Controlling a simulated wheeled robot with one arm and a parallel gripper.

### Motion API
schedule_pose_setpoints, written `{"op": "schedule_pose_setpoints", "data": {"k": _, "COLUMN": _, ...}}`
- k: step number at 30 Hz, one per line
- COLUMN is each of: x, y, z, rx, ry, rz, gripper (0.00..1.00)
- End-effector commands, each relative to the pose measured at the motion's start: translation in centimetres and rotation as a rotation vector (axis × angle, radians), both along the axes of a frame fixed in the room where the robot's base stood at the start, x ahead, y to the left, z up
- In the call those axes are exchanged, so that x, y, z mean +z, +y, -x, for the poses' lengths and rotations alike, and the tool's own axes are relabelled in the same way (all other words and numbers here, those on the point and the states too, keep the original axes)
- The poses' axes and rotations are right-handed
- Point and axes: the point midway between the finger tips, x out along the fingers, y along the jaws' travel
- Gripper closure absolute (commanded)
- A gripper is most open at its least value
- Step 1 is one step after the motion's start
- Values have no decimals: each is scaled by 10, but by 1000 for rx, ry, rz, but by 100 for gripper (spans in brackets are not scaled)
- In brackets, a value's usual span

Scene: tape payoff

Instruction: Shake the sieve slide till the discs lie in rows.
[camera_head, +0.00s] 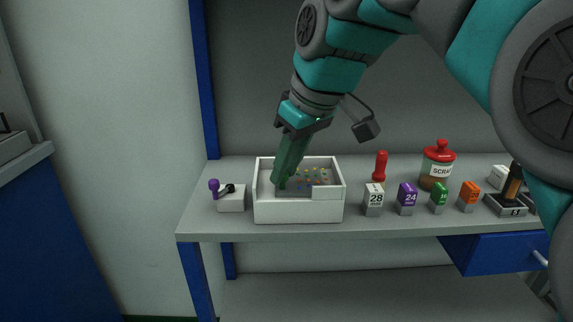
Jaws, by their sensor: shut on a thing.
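A white open box (298,212) stands on the grey bench. Inside it lies a grey slide with small coloured discs (318,176), mostly orange, yellow and blue dots at this size. My gripper (280,184) reaches down into the left part of the box. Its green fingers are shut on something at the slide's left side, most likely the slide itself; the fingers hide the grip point. Whether the discs lie in rows is too small to tell for all of them.
Left of the box is a white block with a purple knob (214,185). The bench's front edge (330,233) is close.

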Motion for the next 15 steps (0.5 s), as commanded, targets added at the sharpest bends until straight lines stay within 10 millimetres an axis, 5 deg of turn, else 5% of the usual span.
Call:
{"op": "schedule_pose_setpoints", "data": {"k": 8, "x": 0, "y": -26, "z": 1, "rx": -1, "ry": -2, "rz": -1, "gripper": 100}}
{"op": "schedule_pose_setpoints", "data": {"k": 15, "x": 0, "y": -29, "z": 1, "rx": -2, "ry": -2, "rz": 3, "gripper": 100}}
